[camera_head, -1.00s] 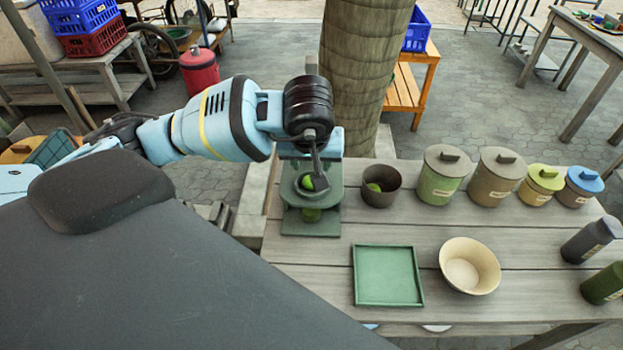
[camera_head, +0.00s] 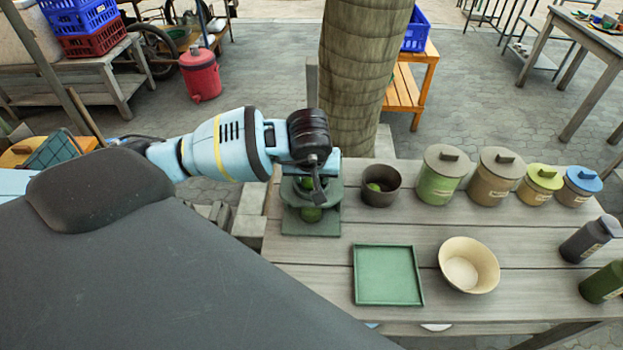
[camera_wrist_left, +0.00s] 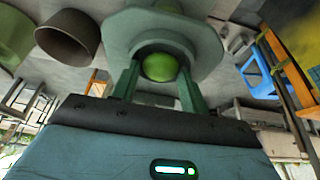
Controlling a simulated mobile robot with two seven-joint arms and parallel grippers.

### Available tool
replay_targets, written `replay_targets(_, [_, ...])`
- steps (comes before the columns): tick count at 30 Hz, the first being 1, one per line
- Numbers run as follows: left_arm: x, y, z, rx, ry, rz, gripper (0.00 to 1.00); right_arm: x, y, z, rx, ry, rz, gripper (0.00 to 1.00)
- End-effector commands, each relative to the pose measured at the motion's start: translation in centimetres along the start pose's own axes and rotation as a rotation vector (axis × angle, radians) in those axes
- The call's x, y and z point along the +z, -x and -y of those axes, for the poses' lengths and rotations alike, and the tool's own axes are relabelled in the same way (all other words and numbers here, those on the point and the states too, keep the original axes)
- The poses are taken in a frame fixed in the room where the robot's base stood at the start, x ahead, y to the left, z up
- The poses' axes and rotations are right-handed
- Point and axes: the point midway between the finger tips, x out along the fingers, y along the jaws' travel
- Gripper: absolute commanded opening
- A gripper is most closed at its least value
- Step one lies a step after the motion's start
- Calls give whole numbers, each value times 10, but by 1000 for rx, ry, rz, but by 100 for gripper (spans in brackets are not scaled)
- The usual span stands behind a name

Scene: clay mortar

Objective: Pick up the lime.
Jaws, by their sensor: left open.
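A green lime (camera_head: 306,184) sits in the upper ring of a dark green stand (camera_head: 298,228) at the left end of the table. My left gripper (camera_head: 318,190) is over the stand from above and hides part of the lime. In the left wrist view the lime (camera_wrist_left: 160,67) shows between the two spread fingers of the left gripper (camera_wrist_left: 158,80), which are open. Whether they touch it I cannot tell. A round green part (camera_head: 311,214) shows lower in the stand. Another green fruit (camera_head: 374,187) lies in a dark bowl (camera_head: 381,198). My right gripper is not in view.
A green tray (camera_head: 387,300) and a cream bowl (camera_head: 483,266) are on the table's near side. Several lidded jars (camera_head: 441,180) line the back right. A thick trunk (camera_head: 365,70) rises behind the table.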

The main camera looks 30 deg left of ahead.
Motion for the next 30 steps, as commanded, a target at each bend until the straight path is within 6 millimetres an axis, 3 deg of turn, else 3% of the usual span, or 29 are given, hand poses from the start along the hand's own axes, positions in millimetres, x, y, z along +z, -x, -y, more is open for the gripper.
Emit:
replay_targets(2, [0, 0, 0, 0, 0, 0, 44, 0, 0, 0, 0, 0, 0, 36])
replay_targets(9, [0, 1, 0, 0, 0, 0, 13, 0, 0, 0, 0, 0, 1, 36])
replay_targets(20, [-3, 6, 0, 1, 1, -2, 12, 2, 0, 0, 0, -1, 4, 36])
replay_targets(28, [-15, 34, 0, 2, 0, -3, 12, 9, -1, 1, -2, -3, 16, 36])
replay_targets(30, [-2, 38, -12, 4, -6, 3, 12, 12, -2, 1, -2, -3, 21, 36])
